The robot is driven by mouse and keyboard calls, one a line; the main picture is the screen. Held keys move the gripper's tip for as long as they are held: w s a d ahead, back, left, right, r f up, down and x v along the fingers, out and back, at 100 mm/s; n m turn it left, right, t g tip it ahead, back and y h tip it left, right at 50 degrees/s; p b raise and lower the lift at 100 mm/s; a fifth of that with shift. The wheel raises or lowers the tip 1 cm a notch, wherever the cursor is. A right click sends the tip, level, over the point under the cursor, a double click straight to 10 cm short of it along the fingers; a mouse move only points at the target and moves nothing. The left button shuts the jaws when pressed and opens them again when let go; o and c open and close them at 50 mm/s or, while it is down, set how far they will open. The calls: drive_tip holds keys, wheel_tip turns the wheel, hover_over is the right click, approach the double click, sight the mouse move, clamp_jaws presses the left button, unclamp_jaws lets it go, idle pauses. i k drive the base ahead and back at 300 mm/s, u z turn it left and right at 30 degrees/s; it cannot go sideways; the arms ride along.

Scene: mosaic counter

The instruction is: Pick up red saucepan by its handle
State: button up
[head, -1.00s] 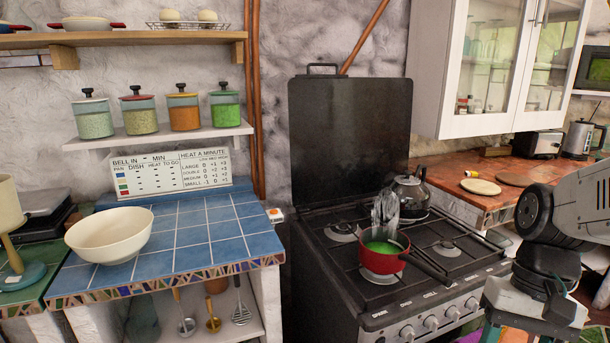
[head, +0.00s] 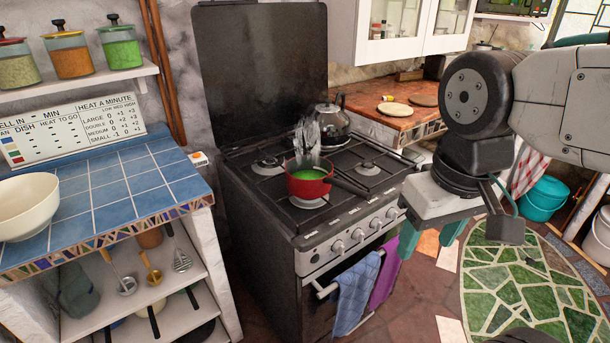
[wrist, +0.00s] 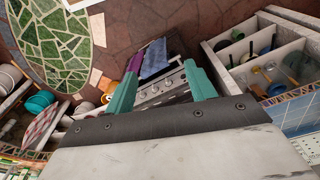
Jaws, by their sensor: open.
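The red saucepan (head: 308,181) stands on a front burner of the black stove, with green contents and steam rising from it. Its dark handle (head: 350,187) points to the right, towards the stove's front right corner. My gripper (head: 428,238) has teal fingers and is right of the stove's front, apart from the pan. In the wrist view my gripper (wrist: 160,88) is open and empty, with the stove's knob panel (wrist: 162,90) between its fingers. The saucepan cannot be made out in the wrist view.
A dark kettle (head: 332,120) stands on a back burner behind the pan. Blue and purple towels (head: 356,295) hang on the oven rail. A blue-tiled counter (head: 110,190) with a cream bowl (head: 28,207) is left. Floor is open in front of the stove.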

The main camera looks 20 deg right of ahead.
sight(307, 177)
drive_tip(key=z, duration=2.6)
drive_tip(key=k, duration=0.45)
drive_tip(key=u, duration=1)
